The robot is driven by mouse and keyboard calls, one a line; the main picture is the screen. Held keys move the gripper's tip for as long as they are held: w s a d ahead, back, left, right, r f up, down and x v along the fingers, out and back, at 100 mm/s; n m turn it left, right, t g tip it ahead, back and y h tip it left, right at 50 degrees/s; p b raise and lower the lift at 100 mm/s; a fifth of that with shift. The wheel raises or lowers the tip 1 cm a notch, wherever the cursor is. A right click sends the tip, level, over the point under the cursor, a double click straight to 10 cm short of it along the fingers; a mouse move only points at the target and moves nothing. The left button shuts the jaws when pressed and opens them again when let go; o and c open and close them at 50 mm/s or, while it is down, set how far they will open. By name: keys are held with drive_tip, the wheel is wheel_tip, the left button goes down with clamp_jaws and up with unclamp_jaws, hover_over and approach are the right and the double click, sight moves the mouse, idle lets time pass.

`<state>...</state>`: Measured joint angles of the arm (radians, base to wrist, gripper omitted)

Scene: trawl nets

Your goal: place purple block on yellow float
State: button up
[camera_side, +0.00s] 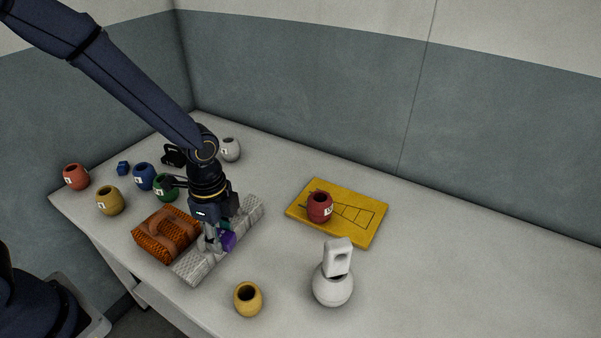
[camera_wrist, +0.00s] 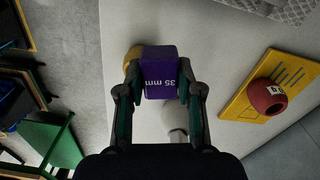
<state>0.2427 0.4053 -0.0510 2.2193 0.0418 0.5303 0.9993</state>
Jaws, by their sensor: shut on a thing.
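A purple block (camera_side: 228,241) is between the fingers of my gripper (camera_side: 214,238), above the grey-white net bundle in the side view. In the wrist view my gripper (camera_wrist: 164,90) is shut on the purple block (camera_wrist: 160,68), which bears a "35 mm" label. A yellow float (camera_side: 248,299), round with a dark opening on top, stands near the table's front edge, apart from the block. A second, duller yellow float (camera_side: 109,200) stands at the left. In the wrist view a yellow float (camera_wrist: 131,60) is partly hidden behind the block.
Red (camera_side: 76,176), blue (camera_side: 144,176), green (camera_side: 165,186) and white (camera_side: 231,149) floats stand behind. A yellow board (camera_side: 358,232) bears a dark red float (camera_side: 319,207). A white float (camera_side: 333,287) carries a pale block (camera_side: 338,256).

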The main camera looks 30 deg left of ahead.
sight(246, 292)
drive_tip(key=s+d+m, duration=0.3)
drive_tip(key=d, duration=0.4)
wheel_tip(246, 292, down, 8)
drive_tip(key=shift+r, duration=0.25)
drive_tip(key=o, duration=1.2)
drive_tip(key=shift+f, duration=0.15)
drive_tip(key=shift+c, duration=0.2)
wheel_tip(246, 292, up, 12)
drive_tip(key=s+a+r+n+t, duration=0.3)
drive_tip(key=s+a+r+n, duration=0.1)
drive_tip(key=a+r+n, duration=0.4)
drive_tip(key=s+a+r+n+t, duration=0.2)
drive_tip(key=s+a+r+n, duration=0.1)
drive_tip(key=a+r+n, duration=0.5)
drive_tip(key=shift+s+r+n+t, duration=0.4)
drive_tip(key=shift+r+n, duration=0.2)
drive_tip(key=shift+n, duration=0.5)
